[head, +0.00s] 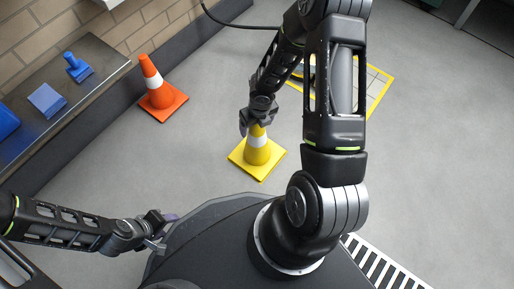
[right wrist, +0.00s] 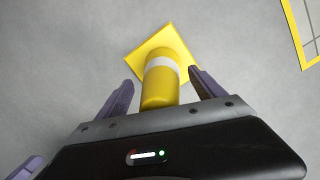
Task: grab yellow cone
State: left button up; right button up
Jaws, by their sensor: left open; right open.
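The yellow cone (head: 257,156) with a white band stands upright on its square base on the grey floor, near the middle of the head view. My right gripper (head: 258,125) is at the cone's top, partly hiding it. In the right wrist view the cone (right wrist: 160,88) lies between the two spread fingers of the right gripper (right wrist: 161,91), with a gap on each side. My left gripper (head: 160,232) is open and empty at the lower left, beside my base and away from the cone.
An orange cone (head: 155,86) stands by the wall at the upper left. A bench (head: 70,108) along the left wall holds blue items (head: 47,99). A yellow-edged floor marking (head: 379,92) lies behind my right arm. The floor around the yellow cone is clear.

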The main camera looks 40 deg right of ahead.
jog(key=shift+c, duration=0.5)
grip_shut()
dwell(0.8)
